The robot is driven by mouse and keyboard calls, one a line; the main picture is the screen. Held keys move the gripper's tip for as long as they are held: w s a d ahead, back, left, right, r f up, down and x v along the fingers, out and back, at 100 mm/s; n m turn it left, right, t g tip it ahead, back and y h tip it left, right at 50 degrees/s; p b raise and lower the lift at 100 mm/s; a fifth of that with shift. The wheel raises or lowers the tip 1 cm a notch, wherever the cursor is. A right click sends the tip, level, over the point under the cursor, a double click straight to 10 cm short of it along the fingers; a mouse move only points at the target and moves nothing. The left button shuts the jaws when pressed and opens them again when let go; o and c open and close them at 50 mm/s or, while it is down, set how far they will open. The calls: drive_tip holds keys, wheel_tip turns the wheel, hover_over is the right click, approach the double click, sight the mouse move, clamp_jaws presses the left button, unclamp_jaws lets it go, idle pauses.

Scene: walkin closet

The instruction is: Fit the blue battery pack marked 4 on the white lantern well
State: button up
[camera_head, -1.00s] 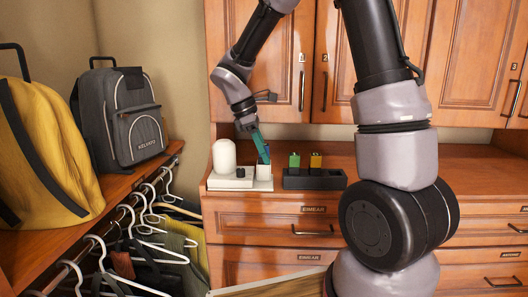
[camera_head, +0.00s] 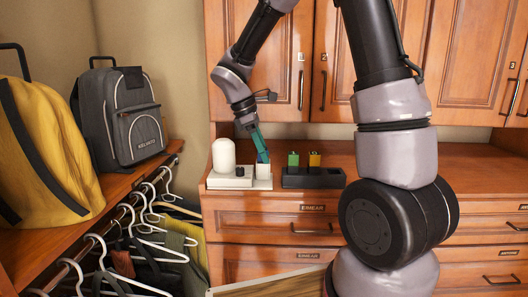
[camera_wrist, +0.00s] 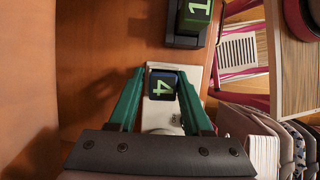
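The blue battery pack marked 4 (camera_wrist: 163,86) sits between the teal fingertips of my gripper (camera_wrist: 162,74), its number facing the wrist camera. In the head view, the blue pack (camera_head: 263,157) shows at the mouth of the white well (camera_head: 263,171), with my gripper (camera_head: 261,148) tilted above it. How deep the pack sits is hidden.
The green pack is marked 1 in the wrist view (camera_wrist: 196,14). Cabinet doors rise behind the counter. Backpacks and hangers are at the left.

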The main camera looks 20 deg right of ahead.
drive_tip(key=shift+s+a+f, duration=0.1)
drive_tip(key=shift+s+f, duration=0.4)
drive_tip(key=shift+f, duration=0.2)
drive_tip(key=shift+w+a+r, duration=0.15)
drive_tip(key=shift+a+r, duration=0.05)
drive_tip(key=shift+r, duration=0.2)
drive_tip(key=d+v, duration=0.1)
drive_tip(key=v, duration=1)
drive_tip(key=shift+w+r, duration=0.2)
drive_tip(key=shift+w, duration=0.1)
drive_tip(key=shift+a, duration=0.1)
drive_tip(key=s+d+r+m+t+y, duration=0.3)
drive_tip(key=s+d+m+t, duration=0.1)
drive_tip(key=s+m, duration=0.4)
drive_tip(key=s+d+r+m+t+y, duration=0.3)
drive_tip(key=s+d+m+t, duration=0.1)
drive_tip(key=s+m, duration=0.4)
drive_tip(key=d+m, duration=0.1)
drive_tip(key=m, duration=0.1)
drive_tip(key=shift+d+r+m, duration=0.3)
drive_tip(key=shift+r+m, duration=0.1)
drive_tip(key=shift+w, duration=0.1)
